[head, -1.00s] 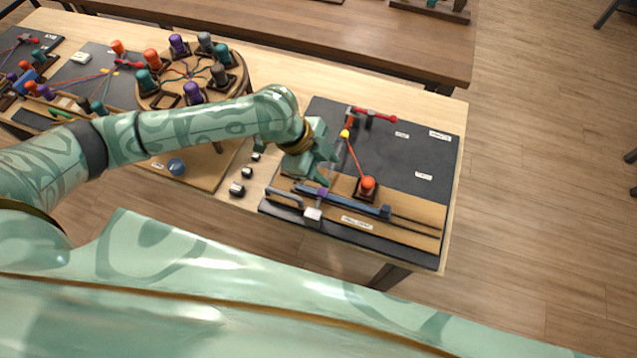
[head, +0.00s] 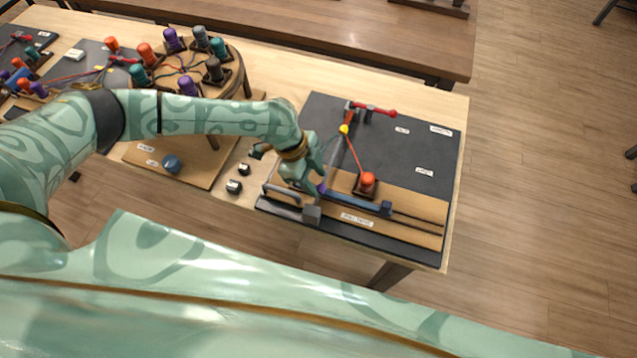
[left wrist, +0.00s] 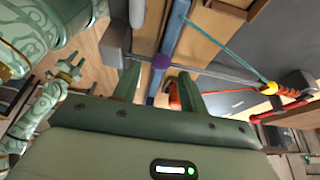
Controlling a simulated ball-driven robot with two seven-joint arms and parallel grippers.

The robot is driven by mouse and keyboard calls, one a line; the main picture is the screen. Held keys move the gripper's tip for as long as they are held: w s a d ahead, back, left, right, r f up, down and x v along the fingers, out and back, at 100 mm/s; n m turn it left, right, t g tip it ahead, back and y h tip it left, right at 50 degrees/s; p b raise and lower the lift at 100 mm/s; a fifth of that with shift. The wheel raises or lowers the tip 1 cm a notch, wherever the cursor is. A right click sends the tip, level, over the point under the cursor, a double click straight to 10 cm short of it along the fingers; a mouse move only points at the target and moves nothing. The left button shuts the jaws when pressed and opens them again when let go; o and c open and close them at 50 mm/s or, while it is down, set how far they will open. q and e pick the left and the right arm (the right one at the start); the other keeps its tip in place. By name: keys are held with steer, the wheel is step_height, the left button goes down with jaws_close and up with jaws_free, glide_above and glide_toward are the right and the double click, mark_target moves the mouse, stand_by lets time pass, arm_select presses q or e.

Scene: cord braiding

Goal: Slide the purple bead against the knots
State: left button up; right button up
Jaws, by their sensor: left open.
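The purple bead (head: 321,188) sits low on a grey cord or rod, beside the blue bar. In the left wrist view the bead (left wrist: 161,62) lies in the gap between my left gripper's fingers, near their tips; contact is not visible. My left gripper (head: 318,178) is open at the board's left side; the wrist view shows its two fingers (left wrist: 158,88) apart. The yellow and red knots (left wrist: 275,88) lie farther along the grey line, well apart from the bead. In the head view a yellow knot (head: 344,129) shows. My right gripper (left wrist: 68,70) appears small with its prongs apart.
An orange bobbin (head: 368,180) holds an orange cord from the knots. A red-handled clamp (head: 375,110) is at the board's top. A blue bar (head: 355,201) and grey block (head: 312,214) lie at the front. A round bobbin stand (head: 238,88) is to the left.

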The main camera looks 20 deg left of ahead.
arm_select(q)
steer(key=shift+x, duration=1.3)
jaws_close()
steer(key=w+b, duration=0.2)
steer(key=w, duration=0.1)
steer(key=w+b, duration=0.3)
steer(key=w, duration=0.1)
steer(key=w+b, duration=0.3)
steer(key=w, duration=0.1)
steer(key=shift+d+f, duration=0.25)
steer(key=shift+f, duration=0.05)
steer(key=shift+w+r, duration=0.15)
steer(key=shift+w, duration=0.2)
steer(key=shift+r, duration=0.2)
jaws_free()
